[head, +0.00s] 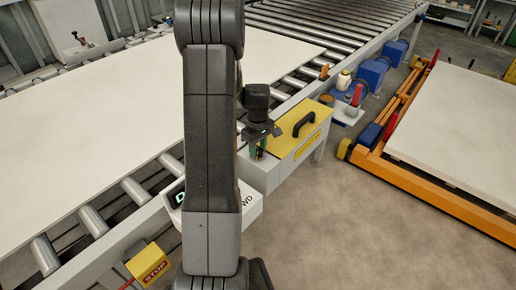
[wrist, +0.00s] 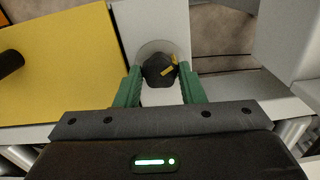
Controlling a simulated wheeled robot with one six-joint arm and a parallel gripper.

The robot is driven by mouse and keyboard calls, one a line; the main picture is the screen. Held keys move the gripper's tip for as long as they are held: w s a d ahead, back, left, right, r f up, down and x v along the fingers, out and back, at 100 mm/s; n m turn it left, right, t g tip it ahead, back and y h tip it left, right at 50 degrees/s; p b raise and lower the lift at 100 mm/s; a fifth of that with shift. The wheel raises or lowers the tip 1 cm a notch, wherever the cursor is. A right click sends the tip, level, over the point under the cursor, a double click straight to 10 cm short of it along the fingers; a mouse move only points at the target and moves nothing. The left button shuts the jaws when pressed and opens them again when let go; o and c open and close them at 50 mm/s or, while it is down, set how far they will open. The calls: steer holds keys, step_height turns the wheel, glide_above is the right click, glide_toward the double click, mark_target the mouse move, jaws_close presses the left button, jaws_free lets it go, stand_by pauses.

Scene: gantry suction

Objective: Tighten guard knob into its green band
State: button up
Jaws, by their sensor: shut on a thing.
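The guard knob (wrist: 157,70) is a black knob with a yellow pointer mark, standing in front of a pale round disc (wrist: 150,48) in the wrist view. The yellow pointer (wrist: 168,71) slants up to the right. My gripper (wrist: 160,74) has green fingers, one on each side of the knob, and is shut on it. In the head view my gripper (head: 261,146) is at the left end of the yellow-topped guard box (head: 300,134), and the knob is hidden there. I cannot make out a green band apart from my green fingers.
A black handle (head: 304,124) stands on the guard's yellow top. A white board (head: 90,120) lies on the roller conveyor at left. A yellow stop box (head: 150,264) is low at front. Blue motors (head: 372,74) and an orange frame (head: 430,195) stand at right, with bare floor between.

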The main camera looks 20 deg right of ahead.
mark_target(258, 151)
steer(key=m+b, duration=0.1)
steer(key=m, duration=0.3)
steer(key=shift+m, duration=0.4)
steer(key=shift+m+b, duration=0.45)
steer(key=shift+m, duration=1.55)
steer(key=o, duration=1)
steer(key=shift+r, duration=0.15)
step_height(258, 151, up, 14)
steer(key=shift+f, duration=0.15)
